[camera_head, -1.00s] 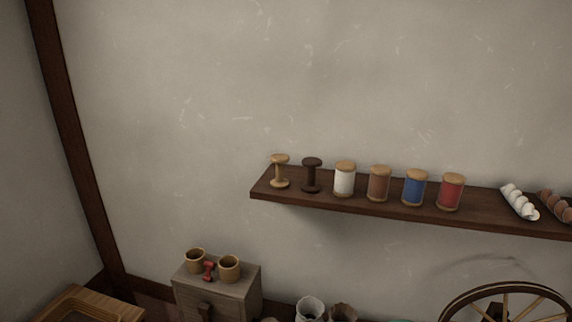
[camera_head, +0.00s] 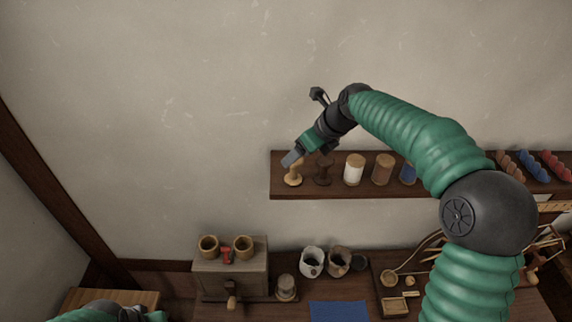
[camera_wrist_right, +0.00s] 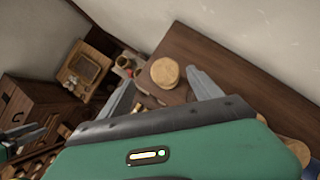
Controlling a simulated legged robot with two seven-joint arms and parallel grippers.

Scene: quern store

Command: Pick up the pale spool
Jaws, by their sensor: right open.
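The pale spool (camera_head: 293,176) stands upright at the left end of the wall shelf (camera_head: 330,194). In the right wrist view its round tan top (camera_wrist_right: 165,72) shows between the two fingers. My right gripper (camera_head: 291,158) is open at the spool's top, reaching down from the right and hiding part of it. In the right wrist view my right gripper (camera_wrist_right: 160,77) has one finger on each side of the spool; I cannot tell whether they touch it. A part of my left arm shows at the bottom left, its jaws unclear.
A dark spool (camera_head: 323,170) stands close to the right of the pale one. White (camera_head: 354,170) and brown (camera_head: 383,169) thread spools follow, then a blue one (camera_head: 408,173) partly behind my arm. Below, a wooden box (camera_head: 231,278) carries two cups. The wall above the shelf is bare.

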